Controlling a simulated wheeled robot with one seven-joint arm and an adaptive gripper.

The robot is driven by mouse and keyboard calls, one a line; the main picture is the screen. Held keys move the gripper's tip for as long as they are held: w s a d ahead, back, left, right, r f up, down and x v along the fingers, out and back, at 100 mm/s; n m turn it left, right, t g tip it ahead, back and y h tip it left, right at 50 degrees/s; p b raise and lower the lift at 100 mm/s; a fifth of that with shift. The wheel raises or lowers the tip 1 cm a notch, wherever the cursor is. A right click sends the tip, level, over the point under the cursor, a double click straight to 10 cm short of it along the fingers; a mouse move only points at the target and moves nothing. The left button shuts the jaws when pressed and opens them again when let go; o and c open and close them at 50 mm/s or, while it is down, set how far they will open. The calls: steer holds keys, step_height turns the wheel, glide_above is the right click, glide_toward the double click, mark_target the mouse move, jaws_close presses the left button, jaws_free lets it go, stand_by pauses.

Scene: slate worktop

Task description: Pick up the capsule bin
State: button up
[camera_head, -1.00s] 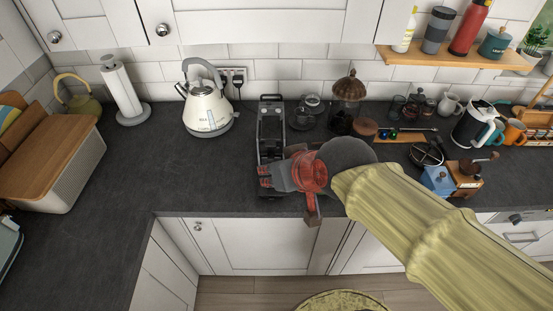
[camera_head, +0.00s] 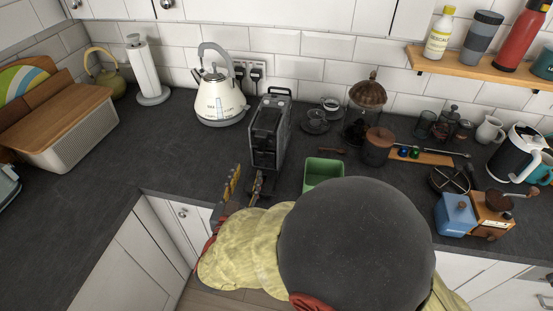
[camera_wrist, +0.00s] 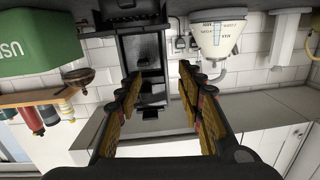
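The capsule bin is a small green open-topped box (camera_head: 323,172) on the worktop, right of the dark coffee machine (camera_head: 268,135). Its lower part is partly hidden by my arm. In the wrist view, which looks upside down, the green bin (camera_wrist: 38,38) fills the upper left corner, with white lettering partly in frame. My gripper (camera_head: 245,186) is open and empty, near the worktop's front edge, left of the bin and in front of the machine. In the wrist view its two fingers (camera_wrist: 160,80) stand apart with the machine (camera_wrist: 145,70) beyond them.
A cream kettle (camera_head: 218,95) stands left behind the machine. A brown-lidded jar (camera_head: 377,146) and a glass dome (camera_head: 364,110) stand behind the bin. A blue grinder (camera_head: 456,214) is to the right. The worktop left of my gripper is clear (camera_head: 150,150).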

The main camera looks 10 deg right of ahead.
mark_target(263, 159)
steer(key=shift+t+h, duration=0.3)
steer(key=shift+h, duration=0.3)
steer(key=w+d+b, duration=0.2)
steer(key=w+d, duration=0.1)
steer(key=w+d+b, duration=0.1)
steer(key=shift+w+d+f, duration=0.2)
steer(key=shift+w+f, duration=0.1)
steer(key=shift+w, duration=0.35)
steer(key=shift+r, duration=0.1)
steer(key=c, duration=0.4)
jaws_close()
